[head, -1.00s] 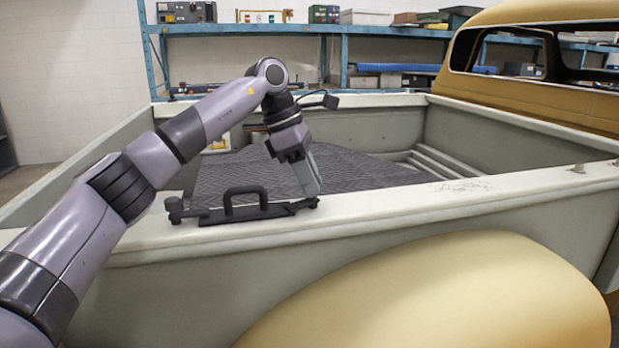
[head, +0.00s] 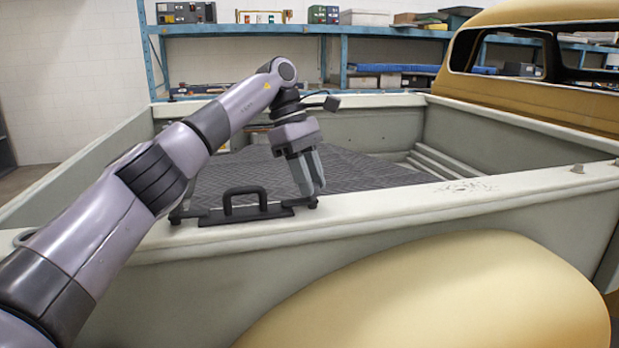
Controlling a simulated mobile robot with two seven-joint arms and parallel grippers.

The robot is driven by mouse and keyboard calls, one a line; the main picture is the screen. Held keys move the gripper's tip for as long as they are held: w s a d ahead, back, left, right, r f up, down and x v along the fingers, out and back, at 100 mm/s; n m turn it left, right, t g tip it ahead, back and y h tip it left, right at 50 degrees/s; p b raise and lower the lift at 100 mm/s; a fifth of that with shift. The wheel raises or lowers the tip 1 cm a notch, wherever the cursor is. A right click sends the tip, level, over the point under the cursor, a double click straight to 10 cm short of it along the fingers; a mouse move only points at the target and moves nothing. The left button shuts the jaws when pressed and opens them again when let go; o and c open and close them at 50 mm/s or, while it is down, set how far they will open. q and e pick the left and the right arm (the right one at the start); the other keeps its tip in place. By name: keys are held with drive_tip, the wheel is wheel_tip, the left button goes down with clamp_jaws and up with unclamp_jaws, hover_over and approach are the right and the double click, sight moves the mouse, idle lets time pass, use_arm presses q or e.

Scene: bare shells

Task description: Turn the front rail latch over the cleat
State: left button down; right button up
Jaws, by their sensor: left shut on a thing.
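The black rail latch fitting (head: 246,211) lies along the near bed rail, with an upright loop handle in its middle. A thin dark arm (head: 298,204) with a small knob reaches out from its right end. My left gripper (head: 311,194) points down at this right end, its two grey fingers close together on the latch knob; the contact is partly hidden by the fingers. A dark piece (head: 178,214) sits at the left end, partly behind my arm; I cannot tell which end piece is the cleat. My right gripper is out of view.
A dark ribbed mat (head: 350,172) covers the bed floor. A tan fender (head: 440,295) bulges below. A blue shelf (head: 290,29) stands behind.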

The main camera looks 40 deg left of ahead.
use_arm(q)
drive_tip(key=c, duration=0.9)
unclamp_jaws()
drive_tip(key=shift+o, duration=0.2)
drive_tip(key=shift+n, duration=0.3)
